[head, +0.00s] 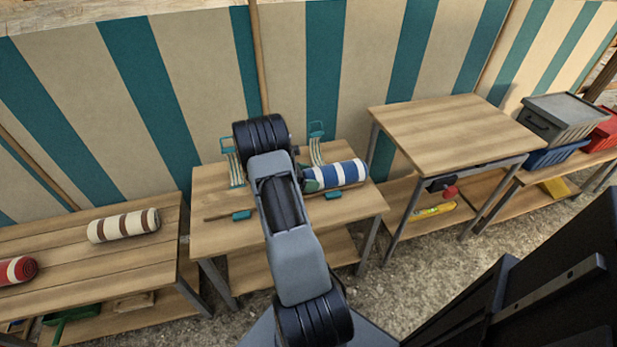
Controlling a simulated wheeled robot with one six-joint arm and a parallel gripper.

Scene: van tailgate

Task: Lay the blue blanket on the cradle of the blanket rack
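The blue blanket (342,173) is a roll with blue and white stripes and a greenish left end. It lies across the right part of the blanket rack (318,149) on the middle table, or just above it; I cannot tell if it touches. The rack has teal ends and curved pale slats, with another slatted part showing left of my arm. My arm reaches over the middle of the rack and hides much of it. Only a dark bit of my gripper (302,173) shows beside the blanket's left end. Its fingers are hidden, so I cannot see whether they hold the blanket.
The middle table (212,236) stands before a striped canvas wall. The left table (70,249) holds a brown-striped roll (123,226) and a red-striped roll (17,270). The right table (455,125) has a bare top. Further right are a lidded grey crate (563,116) and blue and red bins.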

